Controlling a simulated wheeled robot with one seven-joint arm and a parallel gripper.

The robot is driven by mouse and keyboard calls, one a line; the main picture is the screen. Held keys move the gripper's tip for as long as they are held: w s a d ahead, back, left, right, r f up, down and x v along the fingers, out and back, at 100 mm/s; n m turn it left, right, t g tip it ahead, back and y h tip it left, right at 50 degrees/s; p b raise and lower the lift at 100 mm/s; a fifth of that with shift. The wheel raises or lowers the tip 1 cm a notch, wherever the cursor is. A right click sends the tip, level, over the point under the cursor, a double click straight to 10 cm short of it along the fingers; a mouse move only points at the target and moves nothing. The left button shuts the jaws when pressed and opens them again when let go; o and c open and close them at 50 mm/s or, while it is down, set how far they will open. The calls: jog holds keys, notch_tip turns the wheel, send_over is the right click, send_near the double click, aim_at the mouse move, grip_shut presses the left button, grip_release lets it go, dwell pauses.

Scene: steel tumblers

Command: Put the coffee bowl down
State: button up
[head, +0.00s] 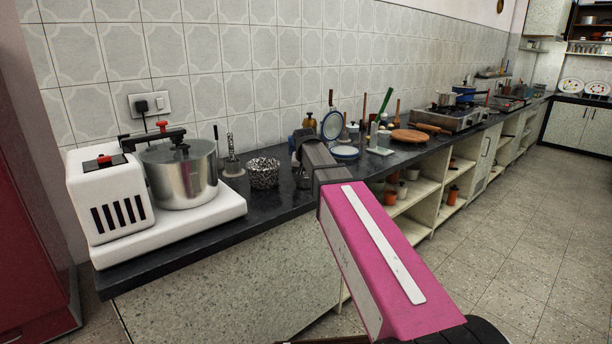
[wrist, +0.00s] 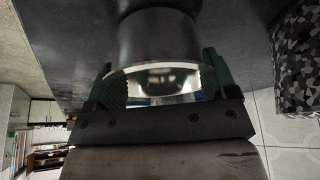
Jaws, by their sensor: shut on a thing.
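A shiny steel vessel, the coffee bowl (wrist: 155,38), is between the green fingers of my gripper (wrist: 160,80) in the wrist view. The fingers are shut on its sides, and its open rim faces the camera. The dark counter lies behind it; I cannot tell whether its base touches the counter. In the head view my gripper (head: 304,152) is over the counter, and my pink arm hides much of that spot.
A patterned round container (head: 263,173) stands on the dark counter (head: 262,212) left of my gripper. Farther left are a white appliance (head: 108,200) and a steel pot (head: 180,175). Plates, bottles and a wooden board (head: 409,136) stand to the right. The tiled wall is behind.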

jog(key=shift+f, duration=0.15)
jog(key=o, duration=0.9)
jog(key=shift+o, duration=0.2)
jog(key=v, duration=1.2)
jog(key=shift+r, duration=0.25)
jog(key=shift+w, duration=0.1)
